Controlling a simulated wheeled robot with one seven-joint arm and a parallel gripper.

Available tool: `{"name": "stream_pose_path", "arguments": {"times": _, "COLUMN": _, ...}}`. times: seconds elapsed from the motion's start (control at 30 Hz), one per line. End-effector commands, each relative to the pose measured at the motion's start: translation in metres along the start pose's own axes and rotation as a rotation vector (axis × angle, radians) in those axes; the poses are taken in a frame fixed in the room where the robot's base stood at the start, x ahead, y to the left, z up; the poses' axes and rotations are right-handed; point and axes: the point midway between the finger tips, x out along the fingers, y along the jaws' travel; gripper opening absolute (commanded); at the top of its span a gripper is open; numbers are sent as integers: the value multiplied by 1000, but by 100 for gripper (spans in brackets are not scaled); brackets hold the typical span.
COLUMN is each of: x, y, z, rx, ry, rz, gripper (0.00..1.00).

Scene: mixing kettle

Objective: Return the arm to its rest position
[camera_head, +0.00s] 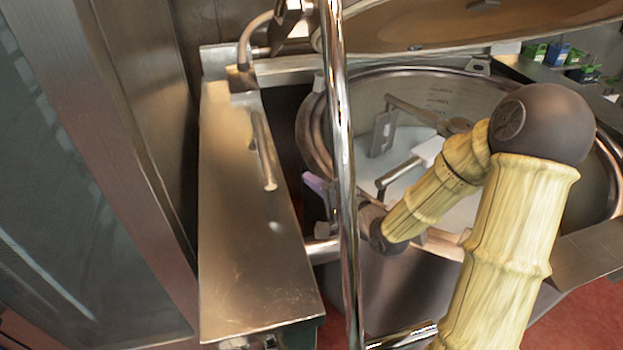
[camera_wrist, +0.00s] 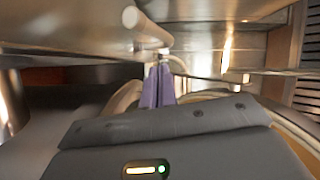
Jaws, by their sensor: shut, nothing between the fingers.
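My arm (camera_head: 510,250) shows in the head view as yellow, bamboo-like links with a dark round elbow. It bends across the front of the mixing kettle (camera_head: 311,125). My gripper (camera_head: 313,182) shows there only in part, as a small purple shape between the kettle and the steel side cabinet, partly hidden by a vertical pipe. In the wrist view my gripper's purple fingers (camera_wrist: 158,80) are together and empty. They point toward a rounded metal bar end, and I cannot tell whether they touch it.
The steel cabinet (camera_head: 240,210) with a bar handle (camera_head: 264,150) stands left of the kettle. A shiny vertical pipe (camera_head: 340,150) stands in front. The kettle's lid (camera_head: 450,22) is raised above mixing paddles (camera_head: 384,132). Small green and blue packs (camera_head: 558,54) lie at the back right.

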Motion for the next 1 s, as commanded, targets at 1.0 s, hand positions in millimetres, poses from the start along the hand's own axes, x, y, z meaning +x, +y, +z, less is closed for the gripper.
{"name": "stream_pose_path", "arguments": {"times": 1.0, "x": -104, "y": 82, "z": -21, "rx": -672, "ry": -171, "rz": 946, "gripper": 0}}
